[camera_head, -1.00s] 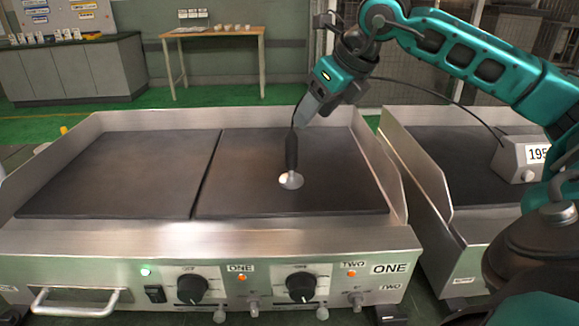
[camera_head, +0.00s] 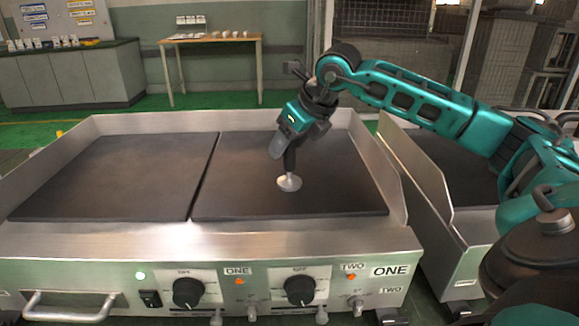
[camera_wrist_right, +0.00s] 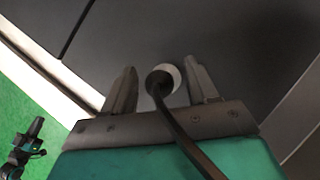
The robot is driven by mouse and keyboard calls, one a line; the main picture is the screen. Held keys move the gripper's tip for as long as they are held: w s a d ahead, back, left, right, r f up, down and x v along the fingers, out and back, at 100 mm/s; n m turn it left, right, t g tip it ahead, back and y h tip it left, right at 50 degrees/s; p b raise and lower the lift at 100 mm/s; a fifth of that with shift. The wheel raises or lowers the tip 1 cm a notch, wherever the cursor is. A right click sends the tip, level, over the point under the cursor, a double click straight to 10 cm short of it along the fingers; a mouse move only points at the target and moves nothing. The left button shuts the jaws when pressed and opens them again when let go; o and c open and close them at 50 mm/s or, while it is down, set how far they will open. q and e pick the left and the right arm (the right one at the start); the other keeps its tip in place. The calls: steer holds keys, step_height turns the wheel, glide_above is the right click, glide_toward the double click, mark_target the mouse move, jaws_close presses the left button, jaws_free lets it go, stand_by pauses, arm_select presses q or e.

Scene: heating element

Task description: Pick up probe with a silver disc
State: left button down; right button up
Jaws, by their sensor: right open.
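The probe stands on the right dark plate of the griddle, with its round silver disc (camera_head: 289,183) on the plate and a black handle rising from it. My right gripper (camera_head: 284,152) is low over the plate, beside or around the handle; the exact overlap is hard to tell in the head view. In the right wrist view, my right gripper (camera_wrist_right: 162,84) is open, and the dark handle end of the probe (camera_wrist_right: 158,83) shows between the two fingers, nearer the right one. The pale disc shows behind it, partly hidden.
The steel griddle (camera_head: 205,241) has raised walls at the back and sides and knobs in front. A second griddle (camera_head: 478,222) stands to the right. A black cable (camera_wrist_right: 190,145) runs from the handle across my gripper. The left plate (camera_head: 110,178) is clear.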

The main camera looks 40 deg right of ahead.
steer(key=shift+c, duration=0.5)
jaws_close()
steer(key=shift+r, duration=0.2)
